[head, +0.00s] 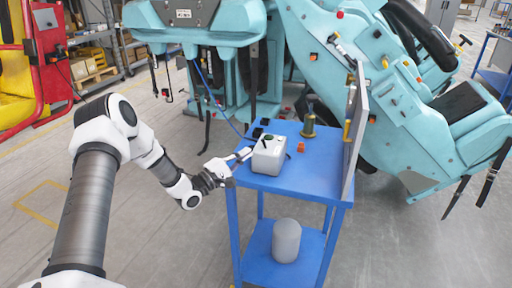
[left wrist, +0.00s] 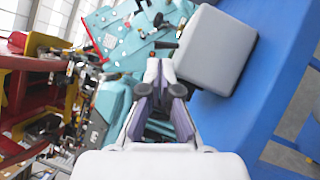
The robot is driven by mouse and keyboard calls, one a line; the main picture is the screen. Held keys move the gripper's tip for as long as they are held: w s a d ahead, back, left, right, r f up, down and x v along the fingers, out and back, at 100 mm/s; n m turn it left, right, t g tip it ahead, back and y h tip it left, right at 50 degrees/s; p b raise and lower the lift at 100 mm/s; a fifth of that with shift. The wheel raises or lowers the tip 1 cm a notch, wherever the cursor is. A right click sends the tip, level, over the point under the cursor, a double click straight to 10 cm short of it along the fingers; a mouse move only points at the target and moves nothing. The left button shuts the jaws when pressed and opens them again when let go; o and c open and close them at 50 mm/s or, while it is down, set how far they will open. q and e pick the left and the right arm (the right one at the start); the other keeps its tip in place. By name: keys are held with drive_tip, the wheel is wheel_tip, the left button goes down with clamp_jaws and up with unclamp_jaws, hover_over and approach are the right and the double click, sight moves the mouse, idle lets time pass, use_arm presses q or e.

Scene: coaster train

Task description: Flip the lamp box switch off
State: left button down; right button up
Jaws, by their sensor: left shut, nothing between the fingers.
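The lamp box (head: 268,157) is a pale grey box on the blue cart's top. A small dark part sits on its top face in the head view; I cannot tell which way the switch is set. My left gripper (head: 246,154) is shut and empty, its tips at the box's left upper edge. I cannot tell whether they touch it. In the left wrist view the shut fingers (left wrist: 163,82) point toward small black parts beside the grey box (left wrist: 217,50). My right gripper is not in view.
The blue cart (head: 315,176) also carries an orange block (head: 301,147), a brass-green piece (head: 309,126) and an upright grey panel (head: 355,130) on its right. A grey cylinder (head: 286,240) stands on its lower shelf. Teal coaster seats (head: 400,110) stand close behind. Floor left of the cart is clear.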

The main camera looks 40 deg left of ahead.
sight(255, 151)
use_arm(q)
drive_tip(key=x, duration=0.4)
drive_tip(key=shift+w+r+p, duration=0.1)
drive_tip(key=shift+p, duration=0.25)
drive_tip(key=shift+w, duration=0.35)
